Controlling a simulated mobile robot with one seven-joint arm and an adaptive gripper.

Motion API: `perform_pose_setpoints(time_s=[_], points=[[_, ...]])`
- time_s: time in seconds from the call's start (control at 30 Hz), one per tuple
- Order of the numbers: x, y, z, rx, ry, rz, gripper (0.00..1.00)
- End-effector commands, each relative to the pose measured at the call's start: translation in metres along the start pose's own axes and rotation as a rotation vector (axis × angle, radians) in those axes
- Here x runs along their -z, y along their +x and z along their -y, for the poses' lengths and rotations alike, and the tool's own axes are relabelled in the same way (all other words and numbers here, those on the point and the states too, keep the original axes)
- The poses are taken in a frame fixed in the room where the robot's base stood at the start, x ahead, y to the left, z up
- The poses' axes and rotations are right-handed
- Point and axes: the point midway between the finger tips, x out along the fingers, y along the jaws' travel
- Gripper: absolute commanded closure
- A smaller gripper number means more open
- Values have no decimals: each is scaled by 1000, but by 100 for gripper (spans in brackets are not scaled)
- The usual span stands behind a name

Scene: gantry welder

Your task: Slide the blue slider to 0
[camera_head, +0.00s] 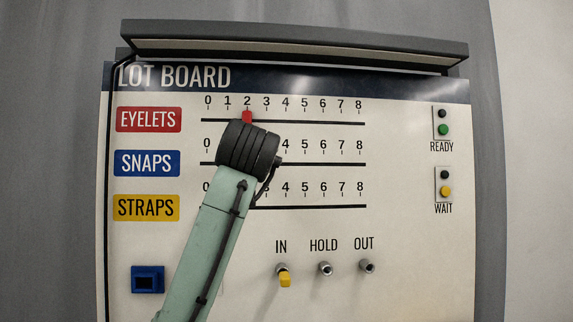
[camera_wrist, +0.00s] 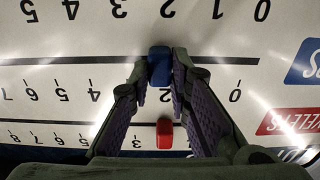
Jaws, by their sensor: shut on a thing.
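In the wrist view, which is upside down, the blue slider (camera_wrist: 160,62) sits on the middle track, lined up with about 2 on its scale. My gripper (camera_wrist: 159,76) is shut on it, with a fingertip on either side. The 0 of that scale (camera_wrist: 235,96) lies to the right in this view. In the head view my arm hides the blue slider and my fingers. The blue SNAPS label (camera_head: 147,163) marks its row, left of my wrist.
The red slider (camera_wrist: 165,133) stands at 2 on the EYELETS track, between my fingers in the wrist view; it also shows just above my wrist in the head view (camera_head: 247,117). The STRAPS track (camera_head: 320,206) runs below. Switches with a yellow lever (camera_head: 284,279) sit lower down.

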Motion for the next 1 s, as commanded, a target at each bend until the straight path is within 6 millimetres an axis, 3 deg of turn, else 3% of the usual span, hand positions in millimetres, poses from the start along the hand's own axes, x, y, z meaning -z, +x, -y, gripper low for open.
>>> perform_pose_setpoints(time_s=[0.03, 0.2, 0.4, 0.6, 0.93, 0.97, 1.0], points=[[-1, 3, 17, 3, -5, 6, 100], [0, 4, 59, 3, -3, 6, 100], [0, 4, 90, 1, -2, 5, 100], [0, 4, 102, 1, 0, 4, 100], [0, 3, 104, 4, -1, 2, 100], [0, 3, 104, 4, -1, 2, 82], [0, 3, 104, 4, -1, 2, 79]])
